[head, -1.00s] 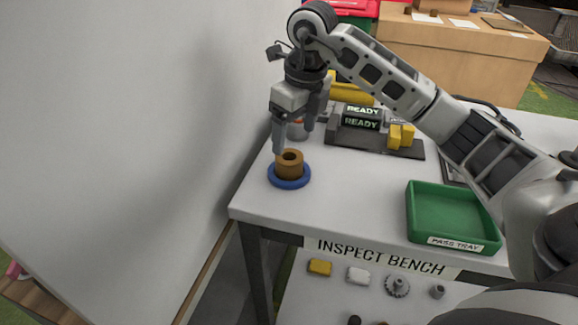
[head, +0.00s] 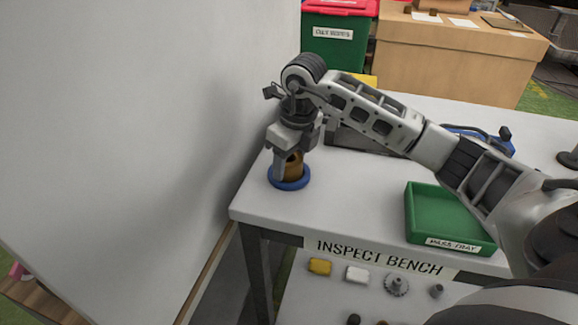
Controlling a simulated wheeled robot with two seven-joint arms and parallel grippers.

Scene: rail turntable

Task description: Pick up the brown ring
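The brown ring (head: 294,168) stands upright inside or on a blue ring-shaped base (head: 290,184) near the left front corner of the bench. My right gripper (head: 290,168) has come down over the brown ring from above, with one finger in front of it at its left side. The other finger is mostly hidden behind the ring and the wrist. The fingers look apart around the ring; whether they touch it I cannot tell. My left gripper is not in view.
The inspect bench (head: 350,205) has a green pass tray (head: 440,215) at its right front. A grey wall panel (head: 120,120) stands close to the left of the bench. My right arm hides much of the bench's back. A blue-handled item (head: 478,136) lies at the back right.

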